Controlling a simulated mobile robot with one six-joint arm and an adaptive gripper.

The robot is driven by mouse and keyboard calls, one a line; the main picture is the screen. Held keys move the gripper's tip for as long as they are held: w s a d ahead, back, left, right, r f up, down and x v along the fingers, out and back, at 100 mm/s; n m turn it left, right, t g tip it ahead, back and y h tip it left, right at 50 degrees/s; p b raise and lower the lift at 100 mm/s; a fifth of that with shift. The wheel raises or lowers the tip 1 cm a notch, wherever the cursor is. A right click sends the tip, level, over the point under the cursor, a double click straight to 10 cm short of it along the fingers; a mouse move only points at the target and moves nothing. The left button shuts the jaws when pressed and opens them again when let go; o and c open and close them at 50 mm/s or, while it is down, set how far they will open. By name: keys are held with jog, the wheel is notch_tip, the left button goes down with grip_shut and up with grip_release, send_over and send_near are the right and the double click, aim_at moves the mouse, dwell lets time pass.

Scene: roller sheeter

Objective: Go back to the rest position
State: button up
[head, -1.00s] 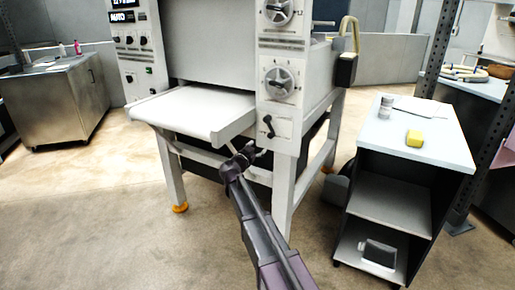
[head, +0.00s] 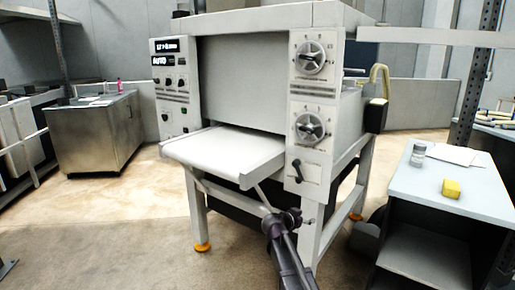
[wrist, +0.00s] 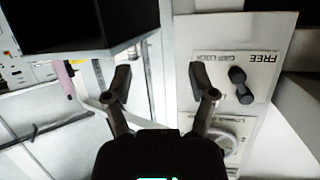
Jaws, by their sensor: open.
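The roller sheeter (head: 240,75) stands in the middle of the head view, with a white feed table (head: 225,148) sticking out at its front. My gripper (head: 290,215) is below and in front of its right panel, under a small black lever (head: 297,170). In the wrist view my gripper (wrist: 160,82) has its two fingers spread with nothing between them. There the black lever (wrist: 240,85) lies to the right of the fingers, apart from them, on a plate marked FREE and GAP LOCK. Part of a dial (wrist: 222,137) shows below the lever.
A steel cabinet (head: 95,135) stands at the left. The floor (head: 120,230) at the front left is clear.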

jog(key=s+d+f+n+g+y, duration=0.25)
jog(key=s+f, duration=0.25)
jog(key=s, duration=0.3)
jog(key=s+d+f+n+g+y, duration=0.15)
jog(key=s+f+g, duration=0.25)
jog(key=s, duration=0.4)
jog(key=s+a+f+n+g+y, duration=0.1)
jog(key=s+a+f+n+y, duration=0.15)
jog(key=s, duration=0.45)
jog(key=s+a+f+n+g+y, duration=0.1)
jog(key=s+a+n+g+y, duration=0.1)
jog(key=s+n+y, duration=0.3)
notch_tip(320, 180, up, 20)
jog(key=s+m+p, duration=0.1)
jog(key=p, duration=1.9)
jog(key=shift+s+a+m+h, duration=0.15)
jog(key=shift+a+m+h, duration=0.2)
jog(key=shift+h, duration=0.1)
